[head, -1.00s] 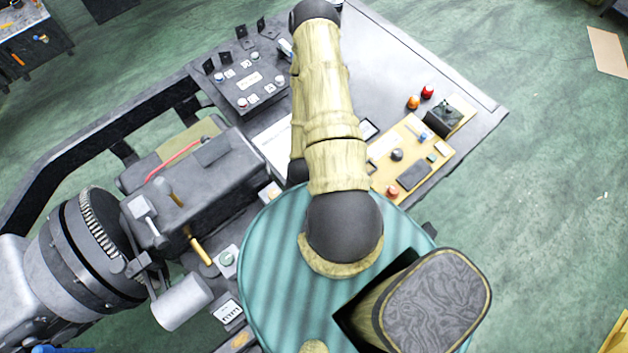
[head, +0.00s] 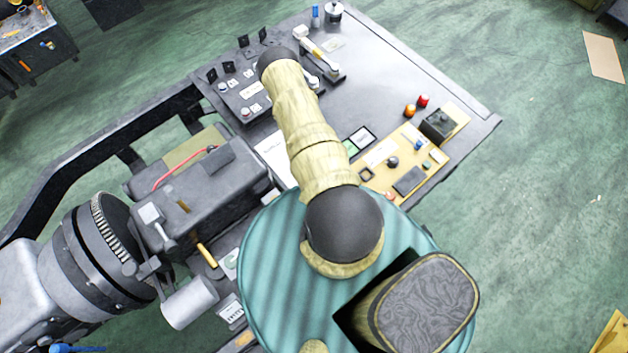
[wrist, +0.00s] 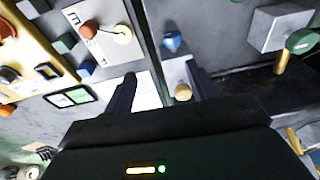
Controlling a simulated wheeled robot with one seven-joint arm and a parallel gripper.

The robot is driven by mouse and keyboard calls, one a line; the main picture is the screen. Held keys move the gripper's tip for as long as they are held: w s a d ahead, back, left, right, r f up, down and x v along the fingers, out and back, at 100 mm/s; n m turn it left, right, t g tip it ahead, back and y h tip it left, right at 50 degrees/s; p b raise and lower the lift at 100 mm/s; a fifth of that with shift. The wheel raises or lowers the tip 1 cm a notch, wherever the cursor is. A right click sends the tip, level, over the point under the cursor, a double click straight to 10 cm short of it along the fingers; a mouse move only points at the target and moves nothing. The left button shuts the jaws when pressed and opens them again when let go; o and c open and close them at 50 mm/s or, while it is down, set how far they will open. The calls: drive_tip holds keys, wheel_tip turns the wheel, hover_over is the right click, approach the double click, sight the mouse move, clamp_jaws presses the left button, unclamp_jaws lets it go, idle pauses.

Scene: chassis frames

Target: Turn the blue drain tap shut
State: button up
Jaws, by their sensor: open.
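In the wrist view a small blue knob (wrist: 172,41) stands on a grey surface, beyond and between my fingertips; it looks like the tap, but I cannot tell whether it is open or shut. My gripper (wrist: 160,83) is open, with nothing held between its two dark fingers. A round ochre knob (wrist: 183,92) on a pale plate shows between the fingers, nearer than the blue knob. In the head view my gripper is hidden behind my arm. A blue bar-like part (head: 76,349) shows at the lower left edge there; I cannot tell what it is.
A yellow panel (wrist: 45,32) with several knobs lies left of my gripper. A green knob on a brass stem (wrist: 282,62) and a grey block (wrist: 280,27) stand at right. In the head view the large grey machine (head: 205,165) is left of my arm.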

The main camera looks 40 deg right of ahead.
drive_tip(key=shift+s+a+r+t+y+p, duration=0.1)
drive_tip(key=shift+s+r+t+y+p, duration=0.1)
drive_tip(key=shift+s+r+t+p, duration=0.3)
drive_tip(key=shift+s+a+r+t+y+p, duration=0.1)
drive_tip(key=shift+s+t+y+p, duration=0.2)
drive_tip(key=shift+s, duration=0.35)
drive_tip(key=shift+s+r+t+y+p, duration=0.1)
drive_tip(key=shift+s+r+t+p, duration=0.2)
drive_tip(key=shift+s+t, duration=0.25)
drive_tip(key=shift+f, duration=0.1)
drive_tip(key=w+r+h+b, duration=0.1)
drive_tip(key=w+r+b, duration=0.25)
drive_tip(key=w, duration=0.65)
drive_tip(key=w+r+h+b, duration=0.1)
drive_tip(key=w+r+b, duration=0.1)
drive_tip(key=w+b, duration=0.5)
drive_tip(key=a+r+g+b, duration=0.1)
drive_tip(key=a+r+b, duration=0.1)
drive_tip(key=r, duration=0.7)
drive_tip(key=a+r+g+b, duration=0.1)
drive_tip(key=a+r+b, duration=0.1)
drive_tip(key=r+b, duration=0.3)
drive_tip(key=v, duration=0.4)
drive_tip(key=shift+w, duration=0.15)
